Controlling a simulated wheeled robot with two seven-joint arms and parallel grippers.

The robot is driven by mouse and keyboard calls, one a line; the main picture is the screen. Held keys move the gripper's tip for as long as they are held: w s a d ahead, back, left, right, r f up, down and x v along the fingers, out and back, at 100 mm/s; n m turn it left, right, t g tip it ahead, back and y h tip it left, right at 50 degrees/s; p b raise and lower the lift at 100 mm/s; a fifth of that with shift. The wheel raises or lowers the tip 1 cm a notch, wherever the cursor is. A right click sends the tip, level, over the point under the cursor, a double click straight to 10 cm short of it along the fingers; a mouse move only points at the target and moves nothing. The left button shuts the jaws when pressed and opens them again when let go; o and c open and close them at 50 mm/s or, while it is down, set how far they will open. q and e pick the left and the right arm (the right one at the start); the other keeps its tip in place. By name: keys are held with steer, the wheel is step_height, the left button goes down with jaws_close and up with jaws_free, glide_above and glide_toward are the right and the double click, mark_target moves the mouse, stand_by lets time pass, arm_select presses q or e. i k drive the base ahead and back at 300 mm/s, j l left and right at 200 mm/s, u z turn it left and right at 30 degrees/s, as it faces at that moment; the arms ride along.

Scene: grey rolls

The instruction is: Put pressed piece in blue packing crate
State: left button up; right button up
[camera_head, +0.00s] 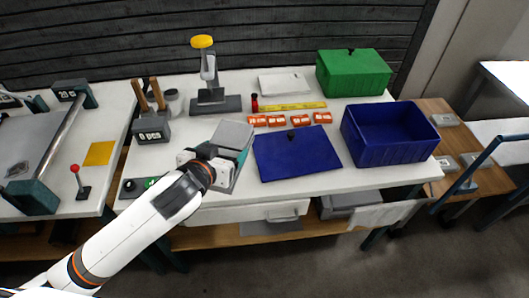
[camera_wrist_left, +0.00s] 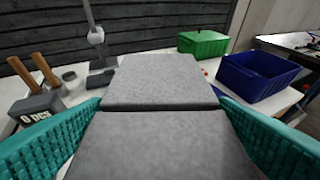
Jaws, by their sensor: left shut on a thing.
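The grey pressed piece (camera_head: 232,134) is a flat, grainy slab with a step or seam across it. In the left wrist view the piece (camera_wrist_left: 155,82) fills the space between the teal fingers. My left gripper (camera_head: 222,158) is shut on it, over the front left of the white table. The gripper hides part of the piece in the head view. The blue packing crate (camera_head: 371,151) stands open at the table's right end, apart from the piece; its visible inside looks empty. The crate (camera_wrist_left: 250,84) also shows at right in the left wrist view. My right gripper is not in view.
A blue lid (camera_head: 275,165) with a black knob lies between gripper and crate. Several orange items (camera_head: 301,120) and a yellow ruler (camera_head: 290,106) lie behind it. A green lidded crate (camera_head: 352,80) stands back right. A yellow-topped press stand (camera_head: 216,102) rises behind the gripper.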

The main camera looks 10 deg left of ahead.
mark_target(390, 141)
steer(key=i+l+z, duration=0.3)
steer(key=i+l, duration=0.25)
steer(key=i+l+z, duration=0.3)
steer(key=i+l, duration=0.3)
